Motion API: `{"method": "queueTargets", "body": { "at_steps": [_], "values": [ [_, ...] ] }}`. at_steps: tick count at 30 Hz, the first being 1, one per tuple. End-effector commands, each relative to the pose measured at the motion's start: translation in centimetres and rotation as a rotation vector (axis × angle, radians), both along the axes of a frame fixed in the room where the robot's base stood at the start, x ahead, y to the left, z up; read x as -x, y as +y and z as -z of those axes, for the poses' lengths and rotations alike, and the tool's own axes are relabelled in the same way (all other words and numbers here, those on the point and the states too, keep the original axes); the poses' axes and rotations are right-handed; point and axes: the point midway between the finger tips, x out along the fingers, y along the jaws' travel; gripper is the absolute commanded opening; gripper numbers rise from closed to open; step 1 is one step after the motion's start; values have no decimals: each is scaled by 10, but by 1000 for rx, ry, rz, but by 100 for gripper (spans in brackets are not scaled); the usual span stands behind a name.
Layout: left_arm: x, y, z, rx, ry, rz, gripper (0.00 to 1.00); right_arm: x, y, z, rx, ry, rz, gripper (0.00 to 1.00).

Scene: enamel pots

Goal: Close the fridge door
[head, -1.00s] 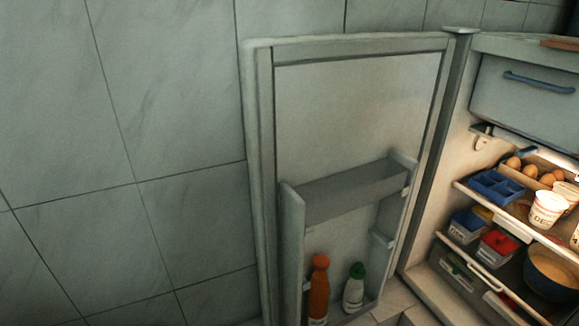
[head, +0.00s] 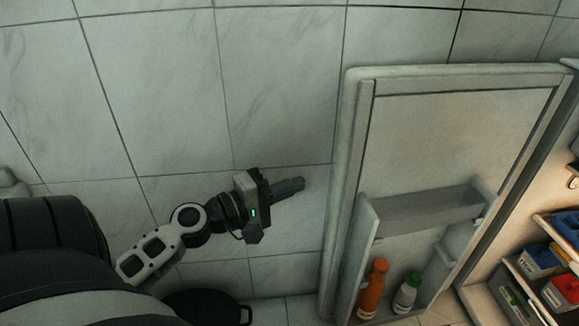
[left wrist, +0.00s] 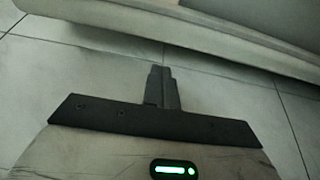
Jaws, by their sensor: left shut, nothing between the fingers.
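The fridge door (head: 455,135) stands wide open in the head view, its shelved inner side facing me. An orange bottle (head: 373,290) and a white bottle with a green cap (head: 406,293) stand in its lower rack. The fridge body (head: 520,265) is cut off at the right edge. My left gripper (head: 301,184) is shut and empty, left of the door's free edge and apart from it. In the left wrist view its closed fingers (left wrist: 161,88) point toward a pale edge (left wrist: 200,50), likely the door. My right gripper is not in view.
A tiled wall (head: 160,90) rises behind the door and my left arm. A dark pan (head: 205,308) sits low, below my left forearm. Blue and red containers (head: 560,290) stand on the fridge shelves. Tiled floor shows under the door.

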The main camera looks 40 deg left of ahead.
Motion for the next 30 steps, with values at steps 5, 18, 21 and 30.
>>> {"method": "queueTargets", "body": {
  "at_steps": [5, 18, 21, 30],
  "values": [
    [-34, -10, -4, -1, -1, 2, 0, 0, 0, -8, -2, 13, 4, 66],
    [-65, -20, 0, -3, 1, 1, 0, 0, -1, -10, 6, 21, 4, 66],
    [-65, -20, 0, -2, 1, 1, 0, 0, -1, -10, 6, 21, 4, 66],
    [-58, -48, 0, 4, 12, -19, 0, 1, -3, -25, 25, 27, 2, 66]
  ]
}}
